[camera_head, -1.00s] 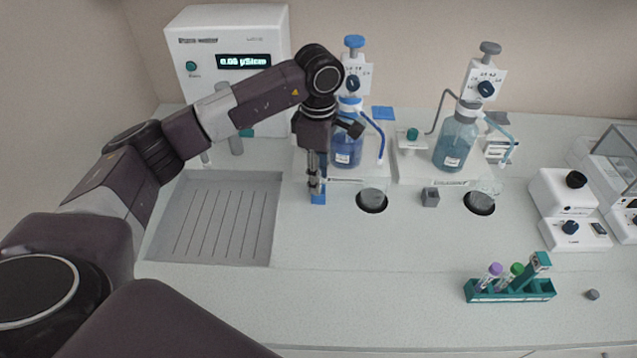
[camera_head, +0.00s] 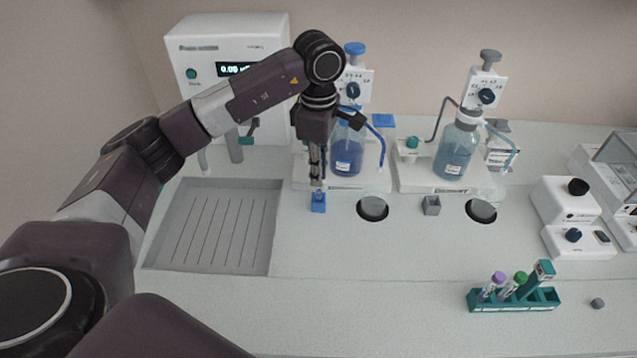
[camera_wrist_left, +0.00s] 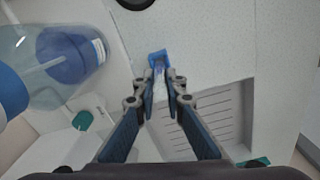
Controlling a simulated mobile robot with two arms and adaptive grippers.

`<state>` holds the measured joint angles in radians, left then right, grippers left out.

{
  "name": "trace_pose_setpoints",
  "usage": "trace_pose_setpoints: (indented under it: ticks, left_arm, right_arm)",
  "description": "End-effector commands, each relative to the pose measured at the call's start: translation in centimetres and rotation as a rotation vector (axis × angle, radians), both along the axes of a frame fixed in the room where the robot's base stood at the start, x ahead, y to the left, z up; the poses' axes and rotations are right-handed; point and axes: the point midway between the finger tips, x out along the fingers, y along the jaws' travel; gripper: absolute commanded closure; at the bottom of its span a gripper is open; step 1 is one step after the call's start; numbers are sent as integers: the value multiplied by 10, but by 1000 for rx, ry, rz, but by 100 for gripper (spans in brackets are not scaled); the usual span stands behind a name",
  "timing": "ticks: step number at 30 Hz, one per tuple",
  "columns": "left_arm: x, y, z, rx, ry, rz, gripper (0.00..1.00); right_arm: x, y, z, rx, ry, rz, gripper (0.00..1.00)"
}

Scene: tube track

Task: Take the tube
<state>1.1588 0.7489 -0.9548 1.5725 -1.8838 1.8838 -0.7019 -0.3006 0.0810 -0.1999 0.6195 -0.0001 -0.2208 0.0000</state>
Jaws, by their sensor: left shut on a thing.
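My left gripper (camera_head: 317,185) points down just above a small blue holder (camera_head: 318,204) on the bench. Its fingers are shut on a slim, clear tube. In the left wrist view, the tube (camera_wrist_left: 159,83) shows between the fingertips (camera_wrist_left: 160,88), with the blue holder (camera_wrist_left: 158,58) just beyond it. The fingers hide most of the tube in the head view, and I cannot tell whether its end is still in the holder. My right gripper is not in view.
Dispenser bottles (camera_head: 347,150) (camera_head: 457,150) stand behind the gripper. A recessed grooved tray (camera_head: 170,225) lies at left. A teal rack (camera_head: 513,300) with purple- and green-capped tubes stands at front right. A small grey block (camera_head: 431,205) sits mid-bench. The front middle is clear.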

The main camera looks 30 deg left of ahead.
Motion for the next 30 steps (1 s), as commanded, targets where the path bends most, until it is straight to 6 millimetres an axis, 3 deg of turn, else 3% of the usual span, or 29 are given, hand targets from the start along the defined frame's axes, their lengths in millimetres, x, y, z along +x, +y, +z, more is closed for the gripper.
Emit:
trace_pose_setpoints:
  ticks: [6,15,24,30]
  left_arm:
    - [2,-1,51,-1,-8,1,100]
    - [1,0,111,1,-5,2,100]
    - [1,0,150,0,-3,1,100]
    - [0,0,162,-1,-1,0,100]
  right_arm:
    - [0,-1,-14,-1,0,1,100]
    - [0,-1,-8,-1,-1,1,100]
    - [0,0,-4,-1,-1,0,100]
    - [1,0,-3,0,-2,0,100]
